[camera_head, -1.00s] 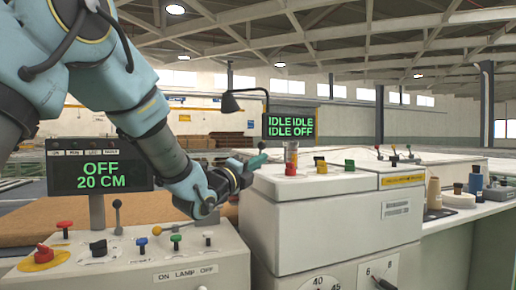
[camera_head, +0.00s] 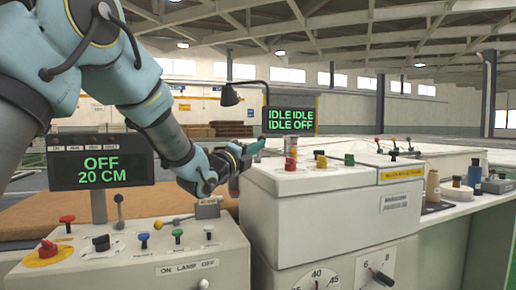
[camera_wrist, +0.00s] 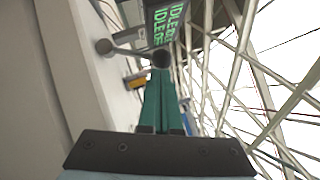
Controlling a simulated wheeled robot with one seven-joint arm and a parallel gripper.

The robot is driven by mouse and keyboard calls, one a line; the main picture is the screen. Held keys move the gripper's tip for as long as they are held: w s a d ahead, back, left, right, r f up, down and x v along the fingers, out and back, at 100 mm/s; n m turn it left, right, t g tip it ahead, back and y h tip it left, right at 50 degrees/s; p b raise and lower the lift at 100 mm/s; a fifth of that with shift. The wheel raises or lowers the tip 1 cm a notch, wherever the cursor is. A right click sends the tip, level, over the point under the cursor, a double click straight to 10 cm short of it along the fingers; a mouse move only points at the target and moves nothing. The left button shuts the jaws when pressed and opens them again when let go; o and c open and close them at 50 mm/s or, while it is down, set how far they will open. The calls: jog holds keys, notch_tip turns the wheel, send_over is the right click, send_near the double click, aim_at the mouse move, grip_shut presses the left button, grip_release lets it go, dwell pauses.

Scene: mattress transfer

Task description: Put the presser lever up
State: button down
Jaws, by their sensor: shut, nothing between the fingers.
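In the head view my gripper (camera_head: 259,146) is at the left end of the cream machine head (camera_head: 330,210), its green fingertips close to the top edge. In the wrist view the green fingers (camera_wrist: 160,100) are together, with nothing held. A dark lever-like bar (camera_wrist: 130,51) shows just past the fingertips, with a round knob at its left end and a round dark end in front of the tips. It seems to be the presser lever, but no readable label confirms this. Whether the tips touch it I cannot tell. In the head view my gripper hides that spot.
A control console (camera_head: 130,260) with coloured knobs and an "OFF 20 CM" display (camera_head: 100,168) stands at left. A lamp (camera_head: 230,97) and "IDLE" display (camera_head: 290,116) rise behind the machine. Several small levers (camera_head: 393,150) and thread spools (camera_head: 433,188) are at right.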

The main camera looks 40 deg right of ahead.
jog(key=shift+w+r+n+y, duration=0.15)
jog(key=shift+r+n+y, duration=0.15)
jog(key=r+n+y+p, duration=0.1)
jog(key=w+r+n+p, duration=0.1)
jog(key=n+p, duration=0.1)
jog(key=shift+w+d+r+y+p, duration=0.15)
jog(key=shift+w+d+y+p, duration=0.15)
jog(key=shift+d+y, duration=0.1)
jog(key=w+n+y+p, duration=0.1)
jog(key=p, duration=0.2)
jog(key=w+d+n+y+p, duration=0.1)
jog(key=p, duration=0.2)
jog(key=w+r+n+g+p, duration=0.1)
jog(key=w+n+p, duration=0.1)
jog(key=p, duration=0.1)
jog(key=shift+d+y, duration=0.3)
jog(key=shift+y, duration=0.1)
jog(key=shift+w+d+f, duration=0.1)
jog(key=shift+w+d, duration=0.1)
jog(key=shift+w, duration=0.55)
